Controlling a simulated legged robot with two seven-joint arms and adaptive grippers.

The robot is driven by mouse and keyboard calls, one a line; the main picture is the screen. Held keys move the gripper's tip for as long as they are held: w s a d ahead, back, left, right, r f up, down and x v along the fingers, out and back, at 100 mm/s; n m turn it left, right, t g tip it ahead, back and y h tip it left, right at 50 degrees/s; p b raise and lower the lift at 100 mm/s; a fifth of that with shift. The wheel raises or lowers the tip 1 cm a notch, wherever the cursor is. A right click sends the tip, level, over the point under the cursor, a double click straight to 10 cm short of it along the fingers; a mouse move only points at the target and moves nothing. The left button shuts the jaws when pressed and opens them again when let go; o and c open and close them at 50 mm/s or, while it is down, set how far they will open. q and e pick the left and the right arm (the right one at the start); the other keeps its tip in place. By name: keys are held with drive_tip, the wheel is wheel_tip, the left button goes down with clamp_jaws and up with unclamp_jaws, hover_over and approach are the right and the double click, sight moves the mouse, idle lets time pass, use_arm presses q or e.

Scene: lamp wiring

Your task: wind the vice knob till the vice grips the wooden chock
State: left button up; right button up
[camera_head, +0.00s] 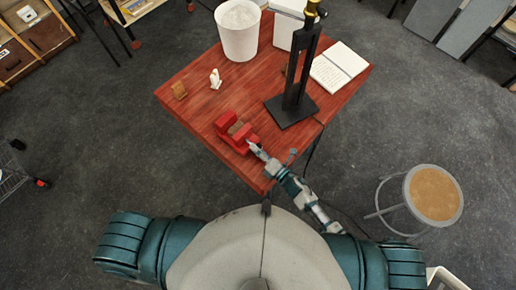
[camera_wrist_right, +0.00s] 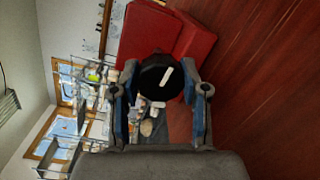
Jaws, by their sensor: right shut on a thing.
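The red vice (camera_head: 225,125) sits near the front left edge of the red wooden table. The wooden chock (camera_head: 240,131) shows as a brown block between its jaws; whether the jaws touch it is too small to tell. My right gripper (camera_head: 253,148) reaches the near right end of the vice. In the right wrist view, its two fingers (camera_wrist_right: 160,72) are closed around the round black vice knob (camera_wrist_right: 152,80), which carries a white mark. Part of the red vice body (camera_wrist_right: 148,35) shows behind the knob. My left gripper is out of view.
A black lamp stand (camera_head: 297,100) stands right of the vice on the table (camera_head: 185,78). A white bin (camera_head: 238,35), an open notebook (camera_head: 340,67), a small white figure (camera_head: 215,79) and a small wooden piece (camera_head: 179,91) are farther back. A stool (camera_head: 433,193) stands at right.

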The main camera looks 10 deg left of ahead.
drive_tip(key=shift+f+m+p, duration=0.15)
drive_tip(key=shift+m+p, duration=0.45)
drive_tip(key=shift+m, duration=0.7)
drive_tip(key=shift+s, duration=0.1)
drive_tip(key=shift+g, duration=0.3)
drive_tip(key=o, duration=1)
drive_tip(key=shift+f, duration=0.1)
drive_tip(key=shift+o, duration=0.7)
drive_tip(key=shift+a, duration=0.15)
drive_tip(key=v, duration=1.1)
drive_tip(key=shift+s+d, duration=0.25)
drive_tip(key=shift+d, duration=0.15)
